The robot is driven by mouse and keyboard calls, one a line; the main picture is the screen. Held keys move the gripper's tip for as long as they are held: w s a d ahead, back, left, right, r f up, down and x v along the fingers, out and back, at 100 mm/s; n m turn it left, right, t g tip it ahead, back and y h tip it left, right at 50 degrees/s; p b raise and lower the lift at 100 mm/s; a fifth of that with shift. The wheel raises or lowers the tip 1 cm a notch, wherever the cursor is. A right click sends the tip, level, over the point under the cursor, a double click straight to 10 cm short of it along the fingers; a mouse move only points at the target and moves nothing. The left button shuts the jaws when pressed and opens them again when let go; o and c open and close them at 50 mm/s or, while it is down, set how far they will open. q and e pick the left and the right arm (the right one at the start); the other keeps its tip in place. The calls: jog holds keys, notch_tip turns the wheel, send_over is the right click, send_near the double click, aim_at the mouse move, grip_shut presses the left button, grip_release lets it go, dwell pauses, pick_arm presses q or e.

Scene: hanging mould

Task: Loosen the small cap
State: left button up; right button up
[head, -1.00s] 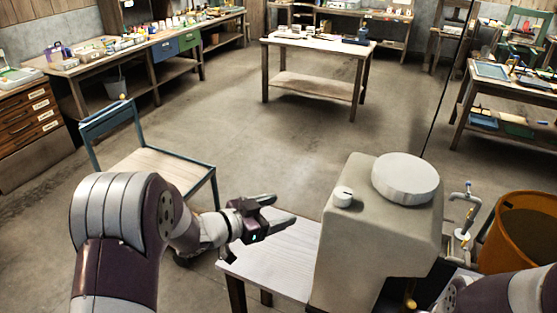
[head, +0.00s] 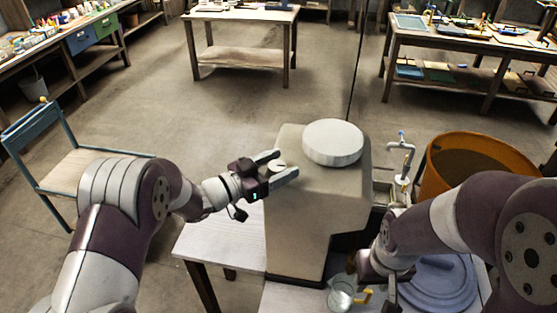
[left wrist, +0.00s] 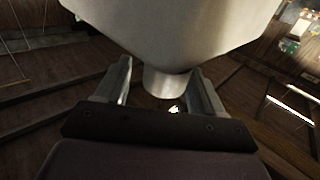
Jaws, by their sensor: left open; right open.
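The small cap (head: 277,167) is a pale knob on the left shoulder of the grey-beige container (head: 318,200). My left gripper (head: 277,167) is open, with one finger on either side of the small cap. In the left wrist view the small cap (left wrist: 167,83) sits between the two spread fingers, with a gap visible on each side. The container's large white lid (head: 333,142) is to the right of the small cap. My right gripper (head: 372,280) is low at the container's right side, by a clear jug (head: 341,296); its fingertips are hard to make out.
The container stands on a whitish table (head: 225,240). To the right are a tap (head: 402,165), an orange tub (head: 440,175) and a round blue-grey lid (head: 440,285). A chair (head: 80,172) stands left. Workbenches line the back; the floor between is open.

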pick_arm(q)
jog(key=shift+w+a+f, duration=0.1)
jog(key=shift+w+a, duration=0.1)
jog(key=shift+s, duration=0.1)
jog(key=c, duration=0.9)
jog(key=shift+c, duration=0.2)
